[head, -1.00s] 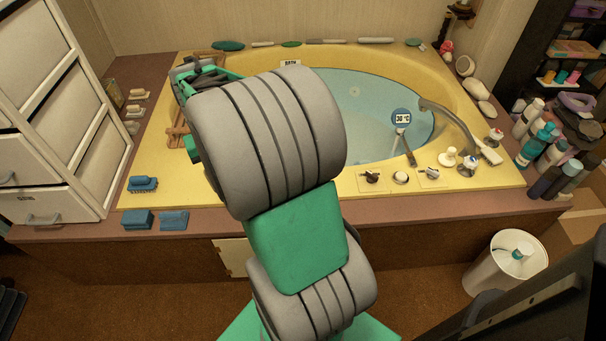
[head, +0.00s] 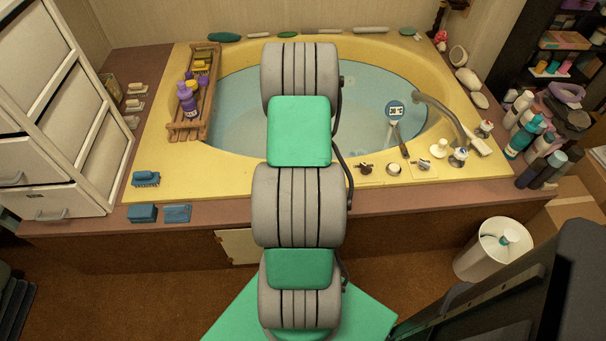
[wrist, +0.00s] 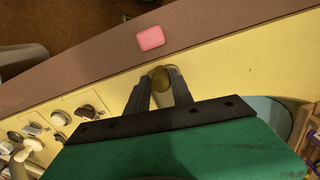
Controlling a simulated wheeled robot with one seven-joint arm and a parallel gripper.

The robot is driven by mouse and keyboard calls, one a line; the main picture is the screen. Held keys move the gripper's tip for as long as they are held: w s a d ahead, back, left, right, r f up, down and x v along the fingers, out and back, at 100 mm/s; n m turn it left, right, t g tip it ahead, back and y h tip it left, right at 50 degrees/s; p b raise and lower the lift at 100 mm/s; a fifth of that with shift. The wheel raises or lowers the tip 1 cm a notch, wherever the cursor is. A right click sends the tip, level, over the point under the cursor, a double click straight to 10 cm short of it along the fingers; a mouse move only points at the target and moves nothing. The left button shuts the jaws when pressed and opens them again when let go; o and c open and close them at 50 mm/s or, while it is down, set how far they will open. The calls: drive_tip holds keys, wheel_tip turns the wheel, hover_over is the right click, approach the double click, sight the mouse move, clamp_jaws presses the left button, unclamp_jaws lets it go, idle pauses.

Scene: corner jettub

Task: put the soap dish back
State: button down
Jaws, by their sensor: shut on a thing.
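In the wrist view my gripper (wrist: 160,90) is shut on a small olive-brown rounded thing (wrist: 160,77), apparently the soap dish seen nearly end-on. The fingers hide much of it. It is over the yellow front rim of the tub (wrist: 215,72); I cannot tell its height above the rim. A flat pink rounded block (wrist: 150,38) lies on the brown ledge (wrist: 95,60), just beyond the fingertips and apart from them. In the head view my arm hides the gripper, the held thing and the pink block.
A wooden rack (head: 210,95) with purple bottles (head: 187,98) lies across the tub's left side. Tap knobs (head: 394,168) stand on the front rim to the right. Blue blocks (head: 142,213) lie on the ledge at left. Several bottles (head: 520,138) crowd the right side.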

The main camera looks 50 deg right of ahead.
drive_tip(key=shift+w+d+f, duration=0.25)
drive_tip(key=shift+d+f, duration=0.4)
drive_tip(key=shift+f, duration=0.2)
drive_tip(key=shift+d+f+b, duration=0.1)
drive_tip(key=shift+f+b, duration=0.2)
drive_tip(key=shift+f, duration=1.4)
drive_tip(key=c, duration=1.1)
unclamp_jaws()
drive_tip(key=shift+r, duration=0.1)
